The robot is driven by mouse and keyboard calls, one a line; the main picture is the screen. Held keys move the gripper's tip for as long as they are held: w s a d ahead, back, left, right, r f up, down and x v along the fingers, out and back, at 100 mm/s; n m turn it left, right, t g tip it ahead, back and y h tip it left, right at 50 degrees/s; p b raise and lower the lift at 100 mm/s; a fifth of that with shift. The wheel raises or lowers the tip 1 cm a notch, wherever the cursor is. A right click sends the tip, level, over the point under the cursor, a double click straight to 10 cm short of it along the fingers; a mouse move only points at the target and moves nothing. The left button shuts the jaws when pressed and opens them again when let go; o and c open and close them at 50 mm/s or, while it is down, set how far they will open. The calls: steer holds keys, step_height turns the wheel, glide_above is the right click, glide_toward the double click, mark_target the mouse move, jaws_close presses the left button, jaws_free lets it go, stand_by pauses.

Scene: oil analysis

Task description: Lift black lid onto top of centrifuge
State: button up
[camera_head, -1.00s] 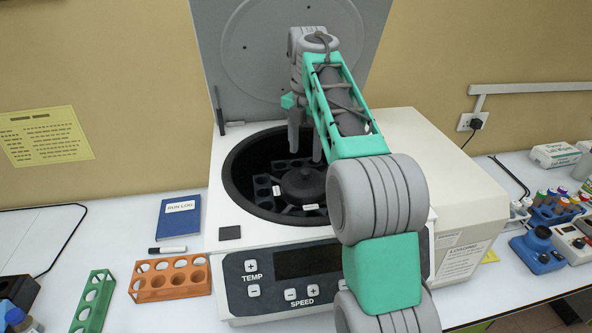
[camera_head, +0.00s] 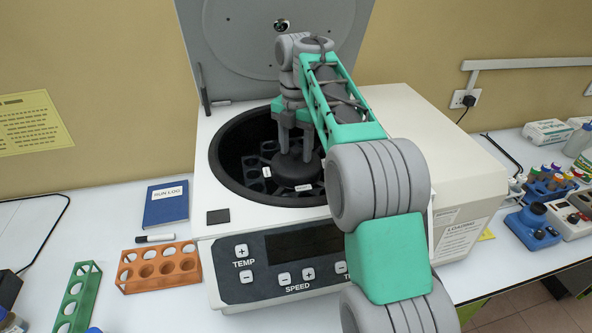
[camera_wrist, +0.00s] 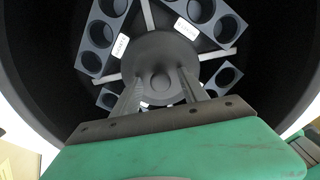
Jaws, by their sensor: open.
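A black round lid-like piece with a raised knob (camera_head: 293,177) sits at the centre of the rotor inside the centrifuge bowl. In the wrist view the same round piece (camera_wrist: 160,55) lies straight below my gripper. My gripper (camera_head: 296,156) is open and points down into the bowl. Its fingertips show on either side of the knob in the wrist view (camera_wrist: 159,84); whether they touch it I cannot tell. The white centrifuge (camera_head: 215,250) has its large grey cover (camera_head: 225,50) raised at the back.
The rotor holds dark tube racks (camera_wrist: 102,27) around the centre, and the bowl's black wall (camera_head: 228,165) encloses my gripper. An orange rack (camera_head: 158,268), a green rack (camera_head: 75,300), a blue book (camera_head: 166,205) and a marker (camera_head: 155,238) lie to the left.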

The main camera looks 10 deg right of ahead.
steer(key=shift+c, duration=0.3)
jaws_close()
stand_by(0.3)
steer(key=shift+r, duration=0.1)
stand_by(0.7)
